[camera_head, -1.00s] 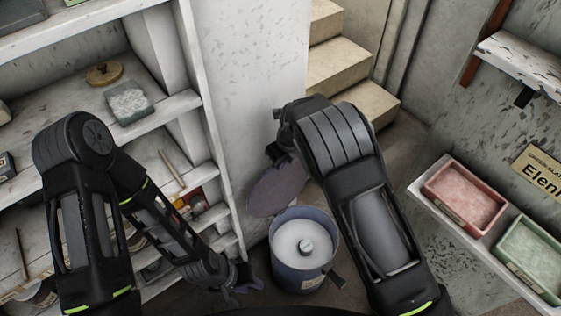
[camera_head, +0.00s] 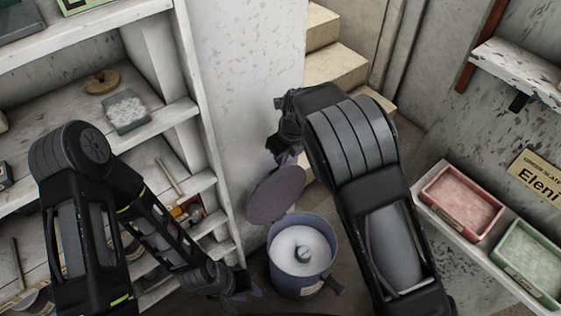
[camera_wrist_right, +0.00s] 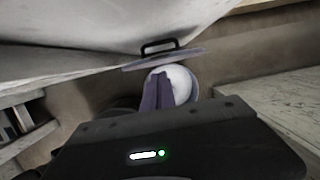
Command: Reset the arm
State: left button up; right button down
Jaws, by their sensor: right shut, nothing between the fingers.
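My right arm (camera_head: 352,135) comes up from the lower right and bends at the top. Its gripper (camera_head: 283,152) is partly hidden behind the arm, above the round grey lid. In the right wrist view the purple-grey fingers (camera_wrist_right: 158,78) are together and empty, in front of the bin's pale contents. My left arm (camera_head: 75,160) comes in from the left and bends down along the shelves. Its small gripper (camera_head: 246,292) is low, left of the blue-grey bin, and its fingers are too unclear to judge.
The bin (camera_head: 300,278) holds a white mass with a grey knob; its lid (camera_head: 277,197) stands tilted by the wall (camera_head: 240,100). Shelves (camera_head: 165,118) fill the left. Stone steps (camera_head: 335,68) rise behind. A right-hand ledge holds a red tray (camera_head: 430,196) and a green tray (camera_head: 510,240).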

dwell(0.5)
jog(key=s+d+f+n+g, duration=0.1)
jog(key=s+d+f+n, duration=0.4)
jog(key=s+f+n, duration=0.3)
jog(key=s+d+f+n+g, duration=0.1)
jog(key=s+d+f+n, duration=0.4)
jog(key=s+f, duration=0.4)
pick_arm(q)
jog(key=shift+r+p, duration=0.6)
pick_arm(e)
jog(key=s+a+n+y, duration=0.1)
jog(key=s+a+n, duration=0.2)
jog(key=s+n, duration=0.4)
jog(key=s+a+n+y, duration=0.1)
jog(key=s+a+n, duration=0.2)
jog(key=s+n, duration=0.4)
jog(key=shift+s+r+t+y, duration=0.3)
jog(key=shift+s, duration=0.35)
jog(key=shift+s, duration=0.1)
